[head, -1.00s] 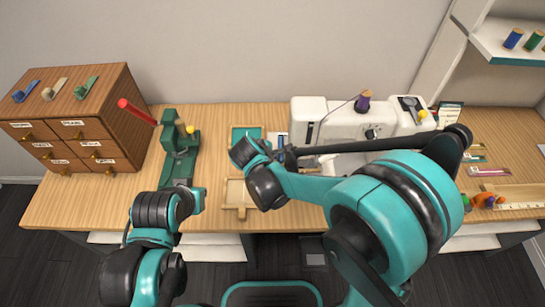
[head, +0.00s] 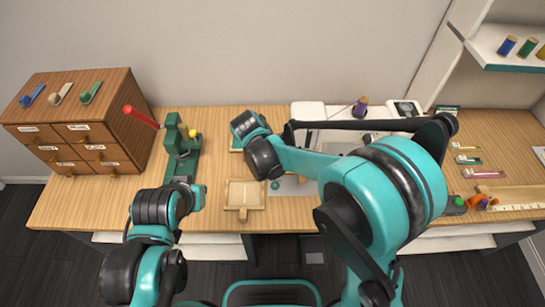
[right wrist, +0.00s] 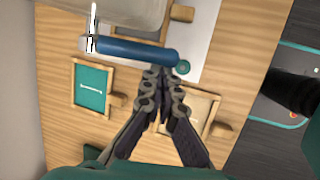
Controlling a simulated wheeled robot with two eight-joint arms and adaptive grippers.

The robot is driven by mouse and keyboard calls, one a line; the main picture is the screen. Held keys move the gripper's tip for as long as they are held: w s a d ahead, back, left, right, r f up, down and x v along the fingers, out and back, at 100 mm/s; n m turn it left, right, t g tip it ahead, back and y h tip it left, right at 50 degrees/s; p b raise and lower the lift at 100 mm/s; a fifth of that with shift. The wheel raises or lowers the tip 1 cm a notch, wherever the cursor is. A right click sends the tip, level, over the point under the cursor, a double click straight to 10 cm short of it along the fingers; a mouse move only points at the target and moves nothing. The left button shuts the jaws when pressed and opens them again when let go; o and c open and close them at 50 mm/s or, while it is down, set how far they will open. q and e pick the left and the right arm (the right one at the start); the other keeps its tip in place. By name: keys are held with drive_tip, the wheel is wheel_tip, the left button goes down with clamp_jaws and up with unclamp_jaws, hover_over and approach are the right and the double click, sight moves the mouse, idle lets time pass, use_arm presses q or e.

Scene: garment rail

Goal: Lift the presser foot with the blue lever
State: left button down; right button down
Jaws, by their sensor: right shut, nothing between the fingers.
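The blue lever (right wrist: 137,50) lies across the upper middle of the right wrist view, with a bright metal rod (right wrist: 92,28) at its left end. My right gripper (right wrist: 158,76) is shut and empty. Its tips appear just below the lever's right part in that view; I cannot tell whether they touch it. The white sewing machine (head: 308,112) stands at the back of the table in the head view, largely covered by my right arm. The lever and presser foot cannot be made out there. My left arm is at the lower left, its fingers not visible.
A green press (head: 176,135) with a red handle (head: 141,117) stands left, beside a wooden drawer cabinet (head: 60,115). A shallow wooden tray (head: 244,208) lies near the front edge. A teal-bottomed tray (right wrist: 92,87) lies nearby. Colourful small items (head: 478,201) and a ruler lie right.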

wheel_tip(320, 180, up, 6)
drive_tip(key=w+g+p, duration=0.1)
drive_tip(key=g+p, duration=0.1)
drive_tip(key=p, duration=0.2)
drive_tip(key=shift+w, duration=0.3)
drive_tip(key=shift+r+p, duration=0.65)
drive_tip(key=shift+r, duration=0.15)
